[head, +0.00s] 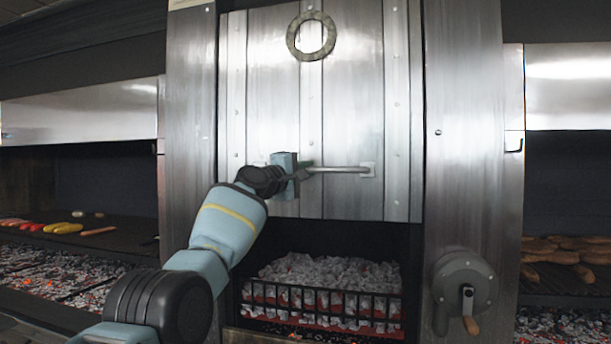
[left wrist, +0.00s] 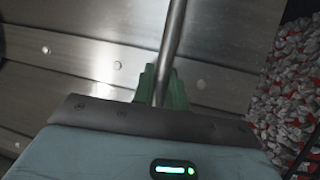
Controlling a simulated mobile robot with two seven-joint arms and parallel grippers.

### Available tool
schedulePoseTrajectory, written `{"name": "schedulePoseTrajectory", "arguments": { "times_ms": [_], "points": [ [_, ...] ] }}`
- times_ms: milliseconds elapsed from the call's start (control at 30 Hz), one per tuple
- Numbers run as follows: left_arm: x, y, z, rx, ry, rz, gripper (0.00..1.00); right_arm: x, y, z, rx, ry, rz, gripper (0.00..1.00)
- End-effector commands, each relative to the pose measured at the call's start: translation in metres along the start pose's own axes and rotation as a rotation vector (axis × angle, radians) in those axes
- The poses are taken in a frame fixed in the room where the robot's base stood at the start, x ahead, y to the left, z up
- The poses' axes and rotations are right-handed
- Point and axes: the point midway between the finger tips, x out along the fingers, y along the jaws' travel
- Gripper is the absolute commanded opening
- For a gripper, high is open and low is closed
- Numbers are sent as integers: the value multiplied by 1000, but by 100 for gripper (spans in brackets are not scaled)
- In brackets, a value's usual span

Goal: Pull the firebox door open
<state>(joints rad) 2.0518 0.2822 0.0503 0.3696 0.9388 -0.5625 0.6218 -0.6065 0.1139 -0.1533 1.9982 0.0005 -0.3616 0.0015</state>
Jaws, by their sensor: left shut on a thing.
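The firebox door (head: 345,110) is a riveted steel panel between two steel columns, with a horizontal bar handle (head: 345,169) low on its face. The opening below the door shows a basket of ashy coals (head: 320,283). My left gripper (head: 301,170) is shut on the handle near its left part. In the left wrist view the handle (left wrist: 172,45) runs between the greenish fingers of the gripper (left wrist: 160,88), with the door (left wrist: 75,55) behind. The coals (left wrist: 290,95) show at the right there. My right gripper is in neither view.
A round metal ring (head: 311,36) is fixed on the upper door. A crank wheel (head: 465,290) with a wooden knob sits on the right column. Grills with food flank the firebox: vegetables (head: 62,228) at left, brown loaf-like food (head: 565,250) at right.

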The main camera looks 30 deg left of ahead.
Motion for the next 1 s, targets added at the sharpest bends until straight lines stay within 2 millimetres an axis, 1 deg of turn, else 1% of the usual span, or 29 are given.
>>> {"name": "schedulePoseTrajectory", "arguments": {
  "times_ms": [33, 300, 333, 467, 767, 1000],
  "points": [
    [-2, 13, -2, 2, 6, 21, 0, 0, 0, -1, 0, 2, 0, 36],
    [-2, 14, -2, 2, 6, 22, 0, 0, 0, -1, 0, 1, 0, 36],
    [-2, 14, -2, 2, 6, 22, 18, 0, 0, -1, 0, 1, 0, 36],
    [-2, 12, -2, 2, 5, 19, 35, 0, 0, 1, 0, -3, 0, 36],
    [-1, 6, -1, 1, 2, 8, 36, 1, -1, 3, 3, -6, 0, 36],
    [-6, 6, -3, 1, 4, 9, 36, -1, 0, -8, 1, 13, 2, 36]
  ]
}}
